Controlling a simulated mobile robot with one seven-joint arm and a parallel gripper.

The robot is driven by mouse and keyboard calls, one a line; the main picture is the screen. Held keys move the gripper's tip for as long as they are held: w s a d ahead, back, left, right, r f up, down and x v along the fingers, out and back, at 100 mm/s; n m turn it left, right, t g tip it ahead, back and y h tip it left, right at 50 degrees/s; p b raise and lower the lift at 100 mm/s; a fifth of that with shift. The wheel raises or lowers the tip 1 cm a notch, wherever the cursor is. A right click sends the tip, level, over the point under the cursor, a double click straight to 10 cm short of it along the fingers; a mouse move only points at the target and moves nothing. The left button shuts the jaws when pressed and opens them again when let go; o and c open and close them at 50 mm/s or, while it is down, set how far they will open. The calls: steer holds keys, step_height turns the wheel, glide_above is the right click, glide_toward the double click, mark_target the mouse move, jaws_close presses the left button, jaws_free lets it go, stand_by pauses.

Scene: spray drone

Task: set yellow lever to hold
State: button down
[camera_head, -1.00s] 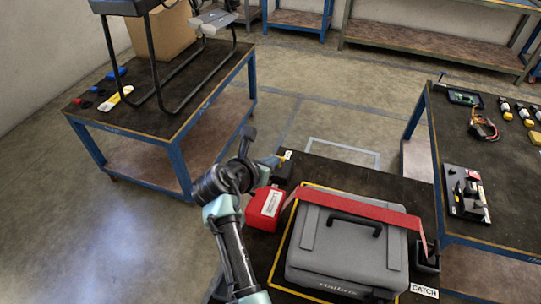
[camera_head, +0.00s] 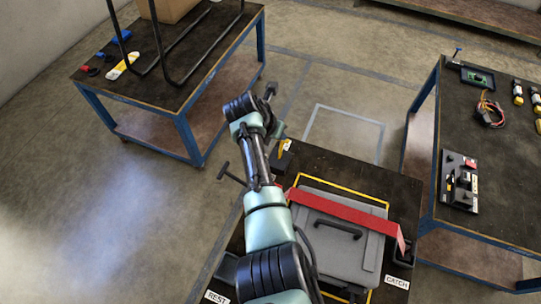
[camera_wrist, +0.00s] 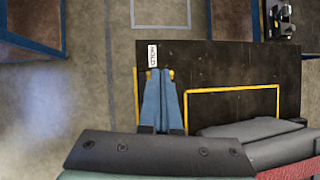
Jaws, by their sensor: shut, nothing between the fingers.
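The yellow lever (camera_head: 283,146) shows as a small yellow piece by a black block (camera_head: 283,158) at the back left corner of the dark bench. In the wrist view, yellow bits (camera_wrist: 171,74) show at the sides of my fingertips; the fingers cover what lies between. A white HOLD label (camera_wrist: 152,55) is just beyond the tips. My gripper (camera_wrist: 159,71) is shut and empty, its blue fingers together, over or close to the lever. Contact cannot be told. In the head view, my gripper (camera_head: 279,131) is small and partly hidden by my wrist.
A grey case (camera_head: 345,240) under a red strap (camera_head: 345,217) lies inside a yellow outline. CATCH (camera_head: 397,283) and REST (camera_head: 216,297) labels mark the bench's near side. A side table (camera_head: 190,65) stands left, a tool table (camera_head: 490,180) right.

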steer(key=shift+s+a+r, duration=0.1)
steer(key=shift+s+r, duration=0.1)
steer(key=shift+s, duration=0.1)
steer(key=shift+w+r+p, duration=0.1)
steer(key=shift+r+p, duration=0.55)
steer(key=shift+p, duration=0.25)
steer(key=w+p+v, duration=0.1)
steer(key=p+v, duration=0.1)
steer(key=v, duration=1.1)
steer(key=shift+r, duration=0.7)
